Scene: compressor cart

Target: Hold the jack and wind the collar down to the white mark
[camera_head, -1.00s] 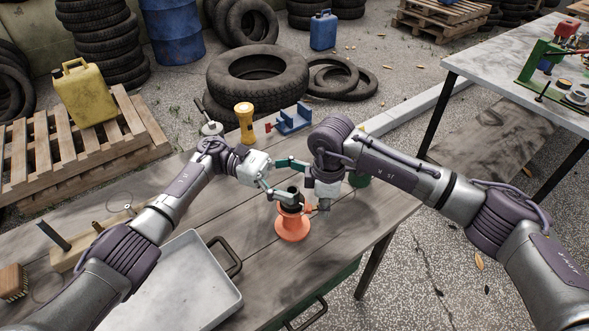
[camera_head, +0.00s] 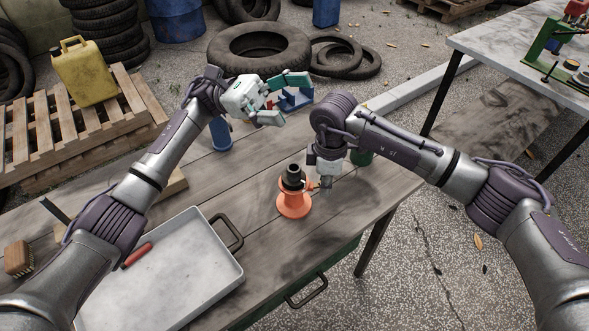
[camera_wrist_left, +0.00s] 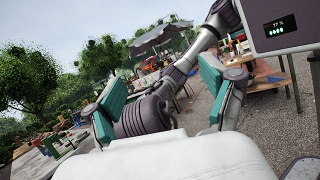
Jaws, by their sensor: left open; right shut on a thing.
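The orange jack (camera_head: 294,206) stands upright on the wooden bench, with a dark collar (camera_head: 292,180) and a dark screw top above its body. I cannot make out a white mark. My right gripper (camera_head: 315,184) is shut on the jack, at its right side near the upper body; its fingertips are small and partly hidden. My left gripper (camera_head: 294,100) is open and empty, raised above and behind the jack, clear of the collar. In the left wrist view its teal finger pads (camera_wrist_left: 160,95) are spread with nothing between them; the jack is out of that view.
A grey metal tray (camera_head: 205,285) with a handle lies front left. A blue stand (camera_head: 297,100) is behind my left gripper. A blue cylinder (camera_head: 221,135) stands by my left arm, and a green object (camera_head: 361,156) is behind my right gripper. Bench boards left of the jack are clear.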

